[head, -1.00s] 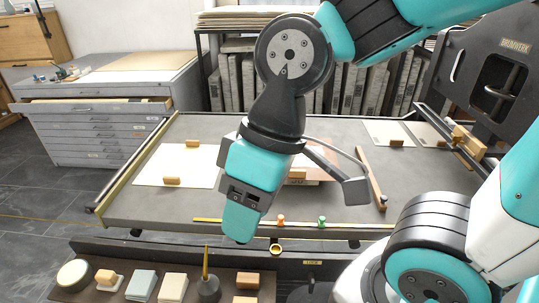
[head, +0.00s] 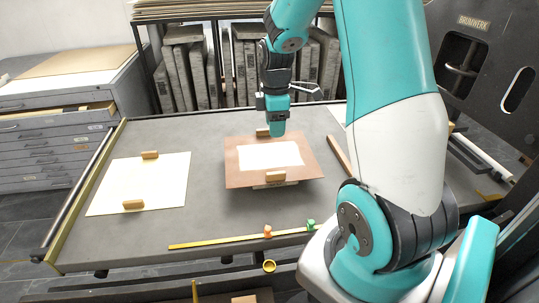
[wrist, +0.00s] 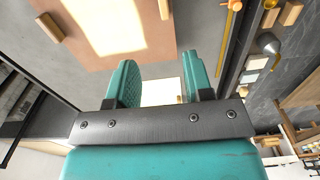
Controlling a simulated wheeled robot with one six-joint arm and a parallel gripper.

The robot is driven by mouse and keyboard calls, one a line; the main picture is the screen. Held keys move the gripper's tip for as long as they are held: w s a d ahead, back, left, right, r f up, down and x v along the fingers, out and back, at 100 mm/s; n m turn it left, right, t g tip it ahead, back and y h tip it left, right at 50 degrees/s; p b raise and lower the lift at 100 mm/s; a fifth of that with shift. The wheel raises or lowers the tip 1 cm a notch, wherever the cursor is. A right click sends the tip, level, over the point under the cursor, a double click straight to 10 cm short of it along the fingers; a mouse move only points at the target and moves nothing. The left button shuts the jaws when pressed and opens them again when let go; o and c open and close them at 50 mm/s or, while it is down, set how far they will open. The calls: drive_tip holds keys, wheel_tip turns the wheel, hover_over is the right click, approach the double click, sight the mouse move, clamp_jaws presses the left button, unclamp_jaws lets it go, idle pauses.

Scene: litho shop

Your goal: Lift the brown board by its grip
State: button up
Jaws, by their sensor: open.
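The brown board (head: 232,165) lies on the grey table, with a pale rectangle (head: 270,156) on its middle. One wooden grip (head: 263,133) is at its far edge and another (head: 276,176) at its near edge. My gripper (head: 278,130) is open and empty. In the head view it overlaps the board's far edge, just right of the far grip; its height above is hard to tell. In the wrist view the open fingers (wrist: 160,75) are apart from the board (wrist: 75,48), the far grip (wrist: 50,27) and the near grip (wrist: 163,10).
A pale sheet (head: 165,185) with two wooden blocks lies to the left. A wooden bar (head: 339,155) lies right of the board. A yellow ruler (head: 215,242) with orange and green pegs lies along the front. Upright slabs (head: 185,75) stand behind the table; a dark press (head: 480,70) is at right.

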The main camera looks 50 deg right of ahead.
approach(276, 173)
drive_tip(key=f, duration=0.5)
drive_tip(key=shift+w+d+f, duration=0.1)
drive_tip(key=shift+w+d, duration=0.05)
drive_tip(key=shift+w, duration=0.15)
drive_tip(key=shift+s+f+p, duration=0.15)
drive_tip(key=shift+f+p, duration=0.2)
drive_tip(key=shift+f, duration=0.95)
drive_tip(key=shift+s+f+p, duration=0.1)
drive_tip(key=shift+f+p, duration=0.25)
drive_tip(key=shift+f, duration=0.95)
clamp_jaws()
